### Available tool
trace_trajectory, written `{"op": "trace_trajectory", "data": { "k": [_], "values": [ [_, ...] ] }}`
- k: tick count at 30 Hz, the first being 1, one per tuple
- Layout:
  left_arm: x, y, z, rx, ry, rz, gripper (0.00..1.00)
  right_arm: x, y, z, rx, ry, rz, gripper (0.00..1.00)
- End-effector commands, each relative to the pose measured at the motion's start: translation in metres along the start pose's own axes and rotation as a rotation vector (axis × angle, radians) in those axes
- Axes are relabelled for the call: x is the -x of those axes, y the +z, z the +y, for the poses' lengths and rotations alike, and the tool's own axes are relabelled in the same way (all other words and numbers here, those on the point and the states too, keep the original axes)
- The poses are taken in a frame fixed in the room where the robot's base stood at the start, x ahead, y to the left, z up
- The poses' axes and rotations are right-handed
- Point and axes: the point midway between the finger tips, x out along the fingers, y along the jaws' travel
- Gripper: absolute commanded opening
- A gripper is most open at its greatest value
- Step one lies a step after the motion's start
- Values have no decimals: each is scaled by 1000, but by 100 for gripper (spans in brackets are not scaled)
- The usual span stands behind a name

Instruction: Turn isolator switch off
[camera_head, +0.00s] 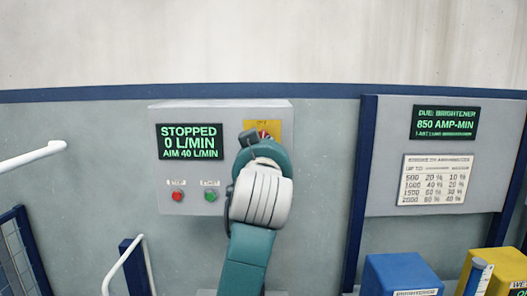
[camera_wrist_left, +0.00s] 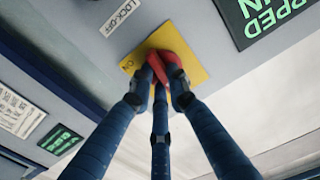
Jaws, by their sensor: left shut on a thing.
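The isolator switch is a red handle (camera_wrist_left: 157,68) on a yellow plate (camera_wrist_left: 186,58) on the grey control box, with a "LOCK-OFF" label beside it. A bit of the red handle (camera_head: 263,131) and the plate (camera_head: 276,127) show in the head view. My left gripper (camera_wrist_left: 165,82) is shut on the red handle, its three dark blue fingers around it. In the head view my left gripper (camera_head: 259,137) is at the box's upper right, and its wrist hides most of the switch. The box display (camera_head: 190,142) reads "STOPPED 0 L/MIN, AIM 40 L/MIN". My right gripper is not in view.
A red button (camera_head: 177,196) and a green button (camera_head: 210,196) sit low on the box, left of my wrist. A panel (camera_head: 390,150) with a display and printed chart stands at right. Blue (camera_head: 398,272) and yellow (camera_head: 508,262) boxes are below it. White rails are at left.

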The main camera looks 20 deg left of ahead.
Motion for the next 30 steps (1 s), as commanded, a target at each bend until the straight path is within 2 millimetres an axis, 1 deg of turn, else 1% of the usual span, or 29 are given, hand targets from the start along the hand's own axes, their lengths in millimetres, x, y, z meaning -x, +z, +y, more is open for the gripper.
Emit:
{"op": "trace_trajectory", "data": {
  "k": [3, 10, 26, 27, 29, 30],
  "values": [
    [0, 2, 1, 63, 3, -4, 0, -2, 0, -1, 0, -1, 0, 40],
    [0, 1, 0, 133, 1, -3, 0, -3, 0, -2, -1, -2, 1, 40],
    [0, 0, 0, 154, 1, -2, 0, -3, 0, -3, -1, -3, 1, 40],
    [0, 0, 0, 154, 1, -2, 22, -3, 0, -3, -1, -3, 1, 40],
    [0, 0, 0, 153, 1, -1, 34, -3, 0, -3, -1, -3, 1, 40],
    [0, 0, 0, 153, 1, -1, 35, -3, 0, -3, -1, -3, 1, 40]
  ]
}}
